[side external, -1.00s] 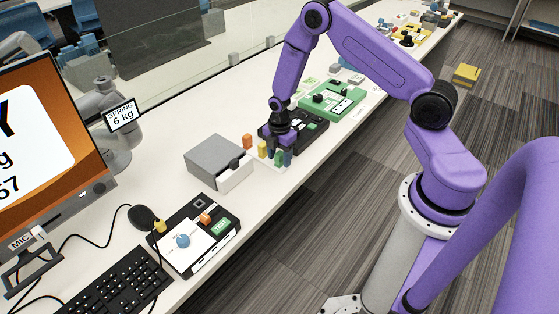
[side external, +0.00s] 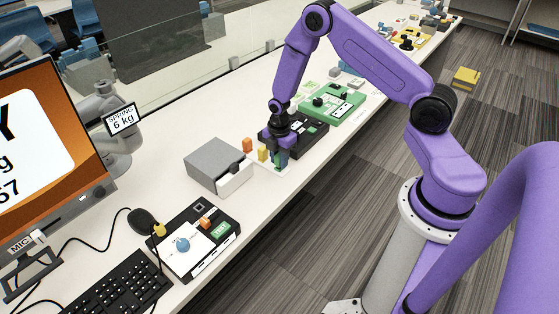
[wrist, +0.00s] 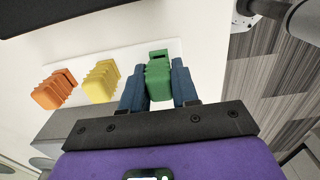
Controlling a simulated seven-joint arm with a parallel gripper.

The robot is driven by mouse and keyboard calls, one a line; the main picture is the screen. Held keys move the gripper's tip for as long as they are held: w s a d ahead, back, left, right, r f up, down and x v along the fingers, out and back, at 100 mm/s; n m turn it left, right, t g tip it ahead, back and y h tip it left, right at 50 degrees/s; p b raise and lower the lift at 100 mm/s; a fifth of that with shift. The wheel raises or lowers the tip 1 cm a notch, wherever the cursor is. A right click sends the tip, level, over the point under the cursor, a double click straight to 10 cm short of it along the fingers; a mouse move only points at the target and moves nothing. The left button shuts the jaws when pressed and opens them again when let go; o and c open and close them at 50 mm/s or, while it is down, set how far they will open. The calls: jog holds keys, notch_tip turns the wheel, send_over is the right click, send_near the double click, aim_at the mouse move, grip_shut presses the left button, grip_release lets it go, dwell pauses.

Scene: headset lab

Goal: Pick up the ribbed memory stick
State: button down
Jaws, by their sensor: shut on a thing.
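My gripper (wrist: 158,88) is shut on a green memory stick (wrist: 158,74), with one blue finger on each side of it. The green stick has a notched top and shows ribs along its body. To its left in the wrist view, a yellow stick (wrist: 101,82) and an orange stick (wrist: 55,88), both with ribbed sides, stand apart from the fingers. In the side external view my gripper (side external: 281,152) is low over the table, and the yellow stick (side external: 262,154) and orange stick (side external: 247,145) are to its left. The held stick's lower end is hard to make out.
The sticks are by a pale holder strip (wrist: 125,55). A grey box (side external: 215,160) stands left of them. A black case (side external: 312,130) and a green board (side external: 332,104) lie behind my gripper. A black panel with a blue knob (side external: 183,244) is nearer the camera.

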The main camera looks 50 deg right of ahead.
notch_tip(320, 180, up, 2)
jog(key=shift+r, duration=0.25)
jog(key=s+a+r, duration=0.2)
jog(key=s+r, duration=0.7)
jog(key=s, duration=0.5)
jog(key=shift+r, duration=0.3)
jog(key=shift+w, duration=0.1)
jog(key=w+d, duration=0.7)
jog(key=w, duration=0.5)
jog(key=w+d, duration=0.7)
jog(key=w, duration=0.6)
jog(key=shift+w, duration=0.15)
dwell(0.3)
notch_tip(320, 180, down, 2)
jog(key=shift+f, duration=0.1)
dwell(0.6)
